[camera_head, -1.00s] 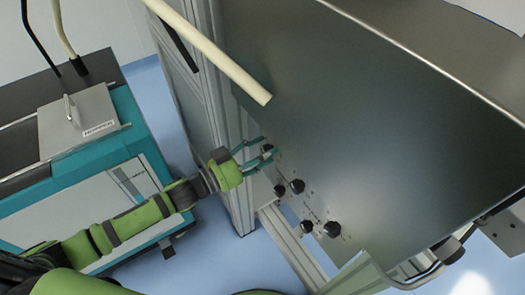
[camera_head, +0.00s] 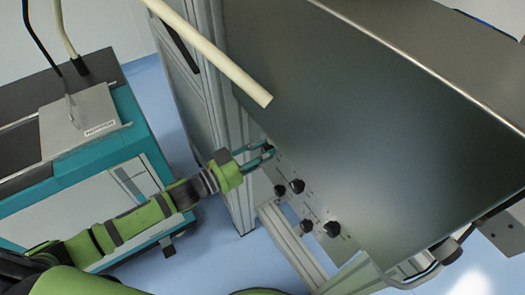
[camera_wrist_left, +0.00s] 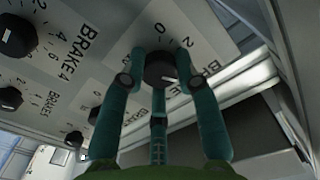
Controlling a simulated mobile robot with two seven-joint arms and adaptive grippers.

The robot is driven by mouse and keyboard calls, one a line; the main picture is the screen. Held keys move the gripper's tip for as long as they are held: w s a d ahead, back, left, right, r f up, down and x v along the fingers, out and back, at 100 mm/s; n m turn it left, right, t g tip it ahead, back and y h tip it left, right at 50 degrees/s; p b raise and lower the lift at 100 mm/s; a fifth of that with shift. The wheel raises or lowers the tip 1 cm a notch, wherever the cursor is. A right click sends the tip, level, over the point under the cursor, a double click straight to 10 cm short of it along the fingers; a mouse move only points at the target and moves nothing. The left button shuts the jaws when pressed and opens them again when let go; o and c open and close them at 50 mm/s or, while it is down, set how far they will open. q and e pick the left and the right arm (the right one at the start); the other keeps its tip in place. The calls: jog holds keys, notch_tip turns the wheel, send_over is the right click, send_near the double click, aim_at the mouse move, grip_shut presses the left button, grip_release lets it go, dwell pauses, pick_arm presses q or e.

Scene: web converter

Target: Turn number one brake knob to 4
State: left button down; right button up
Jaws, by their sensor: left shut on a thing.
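My left gripper (camera_head: 267,151) is shut on a black round knob at the upper left of the panel's knob group. In the left wrist view this knob (camera_wrist_left: 160,68) sits between the fingertips, with a white mark toward its lower right. A printed scale with numbers surrounds it, partly hidden by the fingers. My right gripper is in neither view.
Other black knobs stand close by on the panel, such as one (camera_head: 297,186) and a lower one (camera_head: 332,229). The wrist view shows a knob (camera_wrist_left: 15,38) near the label "BRAKE 4". A pale bar (camera_head: 215,52) juts out above my gripper. A teal machine (camera_head: 75,180) stands left.

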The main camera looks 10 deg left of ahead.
pick_arm(q)
jog(key=c, duration=1)
grip_release()
jog(key=shift+d+r, duration=0.1)
jog(key=shift+r, duration=0.25)
jog(key=shift+o, duration=0.5)
jog(key=shift+f, duration=0.1)
jog(key=v, duration=1.2)
